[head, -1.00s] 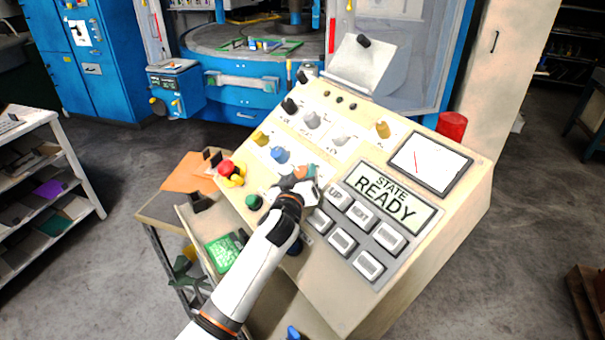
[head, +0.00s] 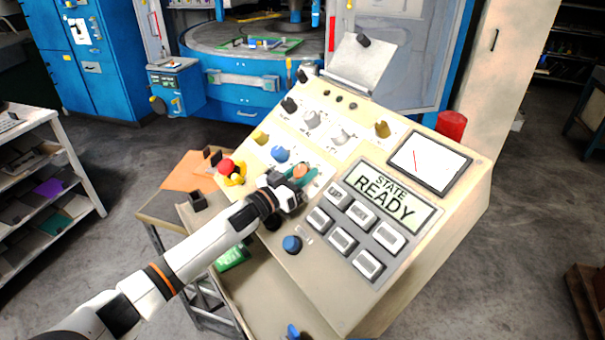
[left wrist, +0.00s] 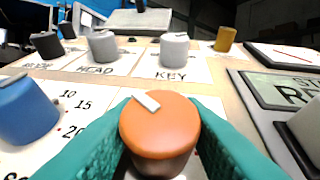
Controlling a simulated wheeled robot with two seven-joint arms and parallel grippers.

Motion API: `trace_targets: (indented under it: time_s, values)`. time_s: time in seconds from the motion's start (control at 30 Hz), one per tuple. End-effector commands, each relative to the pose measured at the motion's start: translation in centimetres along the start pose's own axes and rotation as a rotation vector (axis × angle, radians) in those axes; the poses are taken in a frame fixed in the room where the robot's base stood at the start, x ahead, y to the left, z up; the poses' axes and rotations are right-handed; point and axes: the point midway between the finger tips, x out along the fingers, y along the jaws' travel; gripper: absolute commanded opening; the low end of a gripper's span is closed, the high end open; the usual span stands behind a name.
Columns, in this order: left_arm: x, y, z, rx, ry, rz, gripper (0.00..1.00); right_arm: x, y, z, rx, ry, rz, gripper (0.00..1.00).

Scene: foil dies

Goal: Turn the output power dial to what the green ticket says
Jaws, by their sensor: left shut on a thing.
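My left gripper (head: 302,176) is at the sloped control panel, its teal fingers shut on the orange dial (head: 301,171). In the left wrist view the orange dial (left wrist: 160,125) sits between both fingers, its pale pointer mark toward the upper left. The fingers hide the dial's scale and label, so I cannot read its setting or name. The green ticket (head: 230,259) lies low at the panel's left side, partly hidden by my left arm; its writing is not legible. My right gripper is not in view.
A blue dial (head: 281,154) is left of the orange one, with grey knobs (head: 312,120) beyond. A red stop button (head: 227,166) is at the panel's left edge. The screen (head: 388,198) reads STATE READY, above several grey keys. A blue button (head: 292,244) is lower down.

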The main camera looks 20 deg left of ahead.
Motion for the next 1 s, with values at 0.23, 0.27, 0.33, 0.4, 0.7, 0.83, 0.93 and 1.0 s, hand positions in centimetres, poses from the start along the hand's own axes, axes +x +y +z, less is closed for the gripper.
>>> trace_targets:
  time_s: [0.23,0.27,0.33,0.4,0.7,0.83,0.93,1.0]
  values:
    - [-0.01,0.16,-0.05,0.052,0.001,-0.097,0.12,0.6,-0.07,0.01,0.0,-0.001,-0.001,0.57]
    - [0.02,0.15,-0.01,0.056,0.0,-0.105,0.12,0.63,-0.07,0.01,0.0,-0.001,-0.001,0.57]
    - [0.03,0.08,-0.01,0.062,0.0,-0.12,0.12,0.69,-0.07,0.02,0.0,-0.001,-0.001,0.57]
    - [0.02,0.09,-0.03,0.067,0.001,-0.128,0.12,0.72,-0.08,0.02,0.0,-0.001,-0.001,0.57]
    - [0.03,0.04,0.03,0.071,0.0,-0.138,0.12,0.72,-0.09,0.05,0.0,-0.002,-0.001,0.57]
    - [0.04,0.04,0.04,0.071,0.0,-0.138,0.12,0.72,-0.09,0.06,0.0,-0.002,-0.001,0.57]
    - [0.04,0.03,0.04,0.07,0.0,-0.138,0.48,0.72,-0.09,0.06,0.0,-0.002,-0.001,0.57]
    - [0.04,0.02,0.04,0.07,0.0,-0.138,0.57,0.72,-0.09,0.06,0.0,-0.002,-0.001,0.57]
